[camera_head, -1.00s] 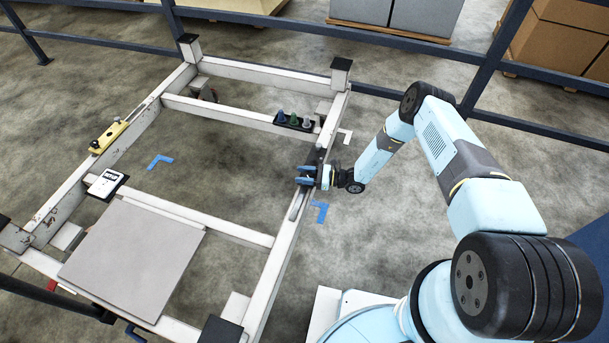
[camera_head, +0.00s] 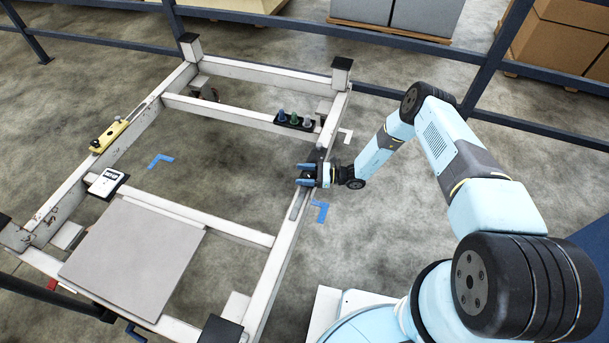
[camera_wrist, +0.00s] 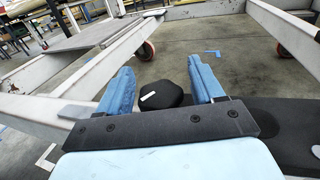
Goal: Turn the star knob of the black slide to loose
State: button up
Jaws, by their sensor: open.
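The black slide (camera_wrist: 290,122) lies along the right rail of the white trolley frame (camera_head: 267,285); in the head view it is mostly hidden by my gripper. Its star knob (camera_wrist: 162,95) is a dark rounded knob with a white mark pointing to the left in the wrist view. My gripper (camera_head: 305,175) is over the right rail. In the wrist view my gripper (camera_wrist: 165,88) is open, with one blue finger on each side of the knob. A gap shows between the knob and each finger; whether the fingers reach down around it is hard to tell.
A yellow slide with a dark knob (camera_head: 109,136) sits on the left rail. A black holder with several coloured pieces (camera_head: 294,122) is on the far crossbar. Blue railings (camera_head: 420,100) run behind.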

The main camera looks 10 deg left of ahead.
jog(key=w+d, duration=0.2)
jog(key=d, duration=1.1)
jog(key=shift+w+d, duration=0.3)
jog(key=shift+w, duration=0.05)
